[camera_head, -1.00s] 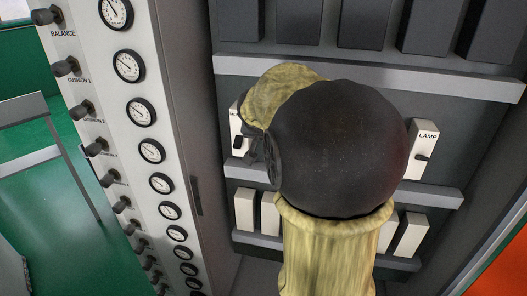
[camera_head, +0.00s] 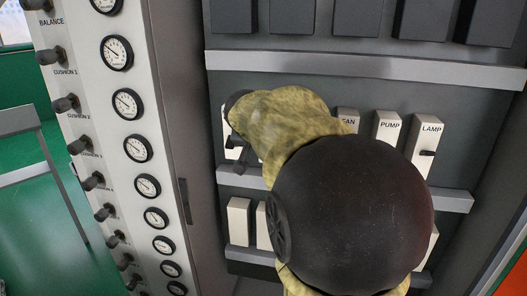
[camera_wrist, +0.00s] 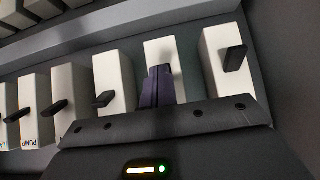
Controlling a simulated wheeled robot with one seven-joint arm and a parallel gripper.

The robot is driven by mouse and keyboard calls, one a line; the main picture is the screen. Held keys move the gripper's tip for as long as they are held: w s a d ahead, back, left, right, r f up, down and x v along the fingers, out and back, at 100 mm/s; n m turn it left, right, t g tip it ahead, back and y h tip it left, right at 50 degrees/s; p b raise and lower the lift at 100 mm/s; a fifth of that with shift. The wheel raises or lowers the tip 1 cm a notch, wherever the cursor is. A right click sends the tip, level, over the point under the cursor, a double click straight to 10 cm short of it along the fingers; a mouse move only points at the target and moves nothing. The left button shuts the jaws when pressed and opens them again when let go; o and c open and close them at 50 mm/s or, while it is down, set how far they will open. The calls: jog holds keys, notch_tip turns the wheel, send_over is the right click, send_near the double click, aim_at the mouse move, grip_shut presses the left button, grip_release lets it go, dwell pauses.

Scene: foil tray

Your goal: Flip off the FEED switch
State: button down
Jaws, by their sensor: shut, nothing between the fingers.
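No FEED label is readable in either view. A row of white switch blocks with dark levers crosses the wrist view, with PUMP legible at its left end. My gripper (camera_wrist: 161,86) is shut and empty, its dark fingers in front of the second block from the right (camera_wrist: 161,49), hiding most of its lever. Contact cannot be told. The end block (camera_wrist: 216,78), right of the fingers, has its lever (camera_wrist: 235,58) clear. In the head view the LAMP (camera_head: 421,150) and PUMP (camera_head: 386,127) switches show, with FAN partly covered; my arm hides the middle of the row.
Grey rails (camera_head: 370,70) run above and below the switch row. A lower row of white blocks (camera_head: 238,222) is partly behind my arm. A white column with gauges (camera_head: 117,53) and knobs stands at the left.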

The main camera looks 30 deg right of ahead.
jog(key=shift+r, duration=0.15)
jog(key=shift+w+d+r+p, duration=0.25)
jog(key=shift+w+d+p, duration=0.25)
jog(key=shift+d+p, duration=0.05)
jog(key=s+a+r+b, duration=0.2)
jog(key=s+a+r, duration=0.1)
jog(key=s+a, duration=0.3)
jog(key=shift+s+a+r, duration=0.15)
jog(key=shift+s+a, duration=0.15)
jog(key=shift+a, duration=0.15)
dwell(0.5)
